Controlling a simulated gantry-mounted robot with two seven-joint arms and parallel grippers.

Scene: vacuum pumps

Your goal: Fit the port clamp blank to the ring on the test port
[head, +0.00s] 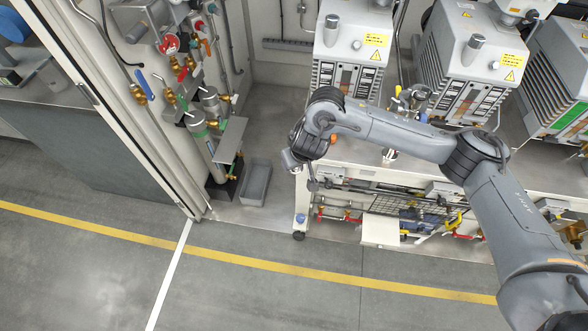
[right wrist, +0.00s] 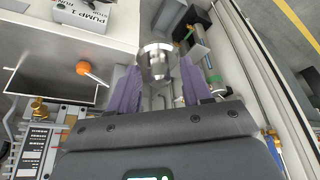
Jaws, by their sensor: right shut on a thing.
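My right gripper (right wrist: 157,75) has two purple fingers closed around a shiny, round, stepped metal piece (right wrist: 156,52), which looks like the blank. It is held near the fingertips with its wide rim away from the palm. In the head view my right gripper (head: 292,160) is small, at the left end of the pump bench, and what it holds is hard to make out there. I cannot tell which fitting is the test port or where its ring is. My left gripper is not in view.
Several white pumps (head: 352,50) stand on the bench. A pipe panel with valves (head: 190,70) is at the left, with a grey bin (head: 255,182) on the floor. An orange ball knob (right wrist: 84,68) and a PUMP 1 box (right wrist: 90,14) are left of my right gripper.

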